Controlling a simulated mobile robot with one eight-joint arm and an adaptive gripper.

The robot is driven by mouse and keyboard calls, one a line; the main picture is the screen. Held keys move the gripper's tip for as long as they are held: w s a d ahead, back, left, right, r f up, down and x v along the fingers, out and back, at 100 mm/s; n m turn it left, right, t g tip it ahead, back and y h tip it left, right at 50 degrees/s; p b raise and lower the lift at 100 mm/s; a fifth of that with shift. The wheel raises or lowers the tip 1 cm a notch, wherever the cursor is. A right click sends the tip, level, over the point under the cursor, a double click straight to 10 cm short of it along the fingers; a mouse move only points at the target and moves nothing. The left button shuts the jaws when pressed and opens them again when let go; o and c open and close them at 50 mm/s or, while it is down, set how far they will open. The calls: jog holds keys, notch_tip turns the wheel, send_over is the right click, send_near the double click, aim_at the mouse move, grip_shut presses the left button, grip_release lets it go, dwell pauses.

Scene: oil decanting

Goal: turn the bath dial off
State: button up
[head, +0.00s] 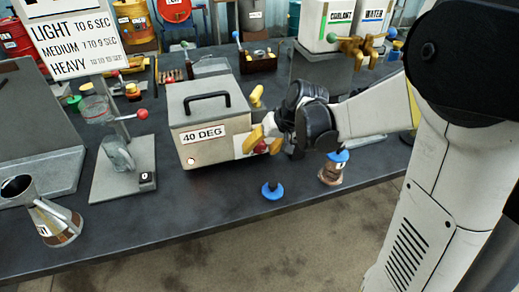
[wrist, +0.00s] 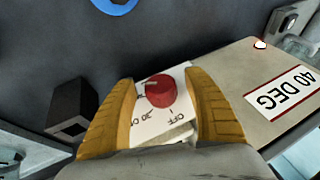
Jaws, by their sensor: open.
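The bath (head: 205,115) is a beige metal box with a black top handle and a "40 DEG" label; the label also shows in the wrist view (wrist: 285,95). Its red dial (wrist: 160,91) sits on a white plate (wrist: 150,127) with "OFF" and another partly covered marking, both upside down. A pale pointer mark on the dial faces the upper left in the wrist view, away from "OFF". My gripper (head: 263,141) is at the bath's lower right front. Its yellow fingers stand open on either side of the dial, with gaps visible. The dial (head: 260,147) is partly hidden in the head view.
A blue-knobbed item (head: 272,190) lies near the bench's front edge. A brownish jar with a blue top (head: 333,168) stands below my wrist. A glass flask on a stand (head: 118,155) and a metal cup (head: 55,222) are at left. Bare bench lies before the bath.

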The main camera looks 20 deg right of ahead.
jog(key=shift+c, duration=0.3)
jog(key=c, duration=1.1)
